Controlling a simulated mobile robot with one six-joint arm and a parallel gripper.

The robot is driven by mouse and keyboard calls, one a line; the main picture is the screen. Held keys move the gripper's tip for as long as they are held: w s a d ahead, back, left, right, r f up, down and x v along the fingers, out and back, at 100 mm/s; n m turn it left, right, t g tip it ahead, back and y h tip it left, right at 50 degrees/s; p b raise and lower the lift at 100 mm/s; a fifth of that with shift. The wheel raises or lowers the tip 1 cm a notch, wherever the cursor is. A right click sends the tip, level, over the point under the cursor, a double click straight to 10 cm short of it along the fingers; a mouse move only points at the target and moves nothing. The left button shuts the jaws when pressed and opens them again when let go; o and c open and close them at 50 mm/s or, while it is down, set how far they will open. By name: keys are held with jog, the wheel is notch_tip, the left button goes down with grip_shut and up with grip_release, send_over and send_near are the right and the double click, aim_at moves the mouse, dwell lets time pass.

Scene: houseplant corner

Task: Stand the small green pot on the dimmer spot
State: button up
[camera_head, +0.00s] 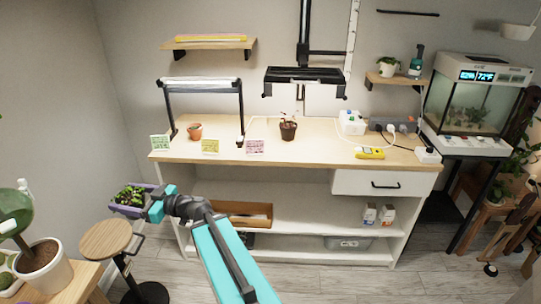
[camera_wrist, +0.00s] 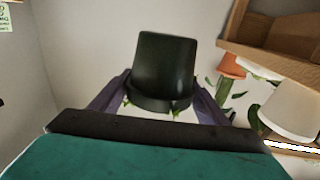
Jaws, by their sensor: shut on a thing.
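My gripper (camera_head: 131,198) is in front of the bench's left end, lower than its top, with purple fingers around a leafy green plant. In the wrist view the fingers (camera_wrist: 158,100) are shut on the small green pot (camera_wrist: 165,65), which is very dark green. It appears upside down in that picture, with leaves showing past its rim. In the head view its leaves (camera_head: 130,194) show, but the pot's body is mostly hidden. The wooden bench top (camera_head: 320,143) has a low lamp (camera_head: 200,83) at left and a black lamp (camera_head: 304,76) mid-bench. I cannot tell which spot is dimmer.
A terracotta pot (camera_head: 195,131) and a dark pot (camera_head: 288,132) stand on the bench. Green (camera_head: 160,142), yellow (camera_head: 210,146) and pink (camera_head: 255,146) cards line its front edge. A round stool (camera_head: 105,240) and a large potted plant (camera_head: 42,268) stand at lower left.

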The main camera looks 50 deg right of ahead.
jog(key=s+d+r+m+t+h+p, duration=0.15)
jog(key=d+m+h, duration=0.45)
jog(key=d, duration=0.9)
jog(key=s+d+m+h+p, duration=0.35)
jog(key=d+h, duration=0.55)
jog(key=d, duration=0.6)
jog(key=s+d+r+m+g+h+p, duration=0.1)
jog(key=s+d+m+g+h+p, duration=0.5)
jog(key=s+d, duration=1.8)
jog(key=shift+s+d+r+m+g+h, duration=0.2)
jog(key=shift+s+m+g+h, duration=0.3)
jog(key=shift+h, duration=0.6)
jog(key=shift+w+f+b, duration=0.15)
jog(key=shift+f+b, duration=0.05)
jog(key=shift+b, duration=0.15)
jog(key=shift+w+d+f+b, duration=0.1)
jog(key=shift+w+d+b, duration=0.2)
jog(key=shift+b, duration=0.85)
jog(key=b, duration=0.2)
jog(key=shift+w+d+t+b, duration=0.25)
jog(key=shift+b, duration=0.15)
